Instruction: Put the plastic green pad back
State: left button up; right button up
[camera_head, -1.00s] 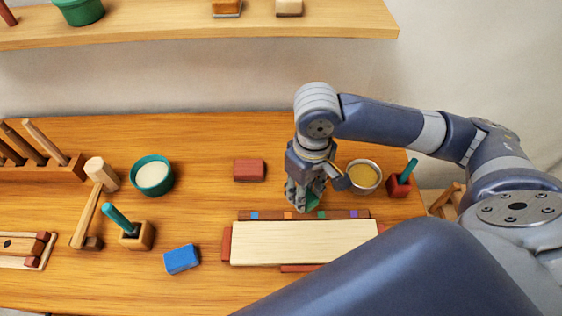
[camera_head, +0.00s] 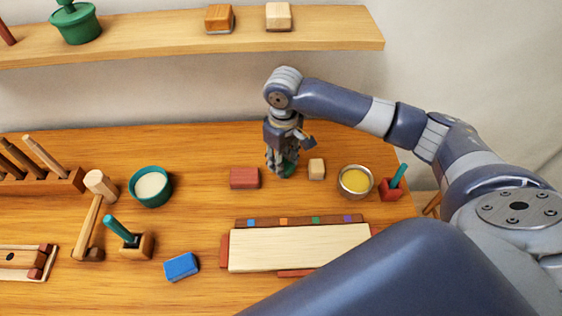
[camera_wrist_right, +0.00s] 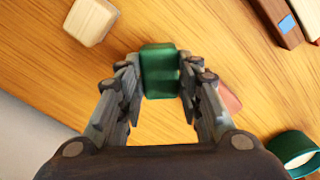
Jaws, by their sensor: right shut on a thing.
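The green pad (camera_wrist_right: 159,72) is a small green block between the fingers of my right gripper (camera_wrist_right: 160,88) in the right wrist view. In the head view my right gripper (camera_head: 282,171) points down at the back of the bench, shut on the pad, and a sliver of the green pad (camera_head: 291,168) shows beside the fingers. It is between a dark red block (camera_head: 244,178) on its left and a pale wooden block (camera_head: 316,169) on its right. I cannot tell whether the pad touches the bench. My left gripper is not in view.
A long board (camera_head: 300,249) with a strip of coloured squares (camera_head: 300,221) lies in front. A bowl of yellow stuff (camera_head: 356,181) stands right, a green-rimmed bowl (camera_head: 150,187) left. A blue block (camera_head: 181,266) lies front left. A shelf (camera_head: 330,35) hangs above the bench.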

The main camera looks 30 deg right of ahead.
jog(key=shift+w, duration=0.7)
jog(key=shift+d+f, duration=0.1)
jog(key=shift+f, duration=0.2)
notch_tip(320, 180, down, 2)
jog(key=shift+s+f+p, duration=0.1)
jog(key=shift+p, duration=0.5)
jog(key=shift+f, duration=0.45)
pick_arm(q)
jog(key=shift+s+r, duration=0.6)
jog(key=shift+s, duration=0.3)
pick_arm(e)
jog(key=o, duration=0.9)
jog(key=shift+f, duration=0.1)
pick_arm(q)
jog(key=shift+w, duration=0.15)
pick_arm(e)
jog(key=shift+o, duration=0.2)
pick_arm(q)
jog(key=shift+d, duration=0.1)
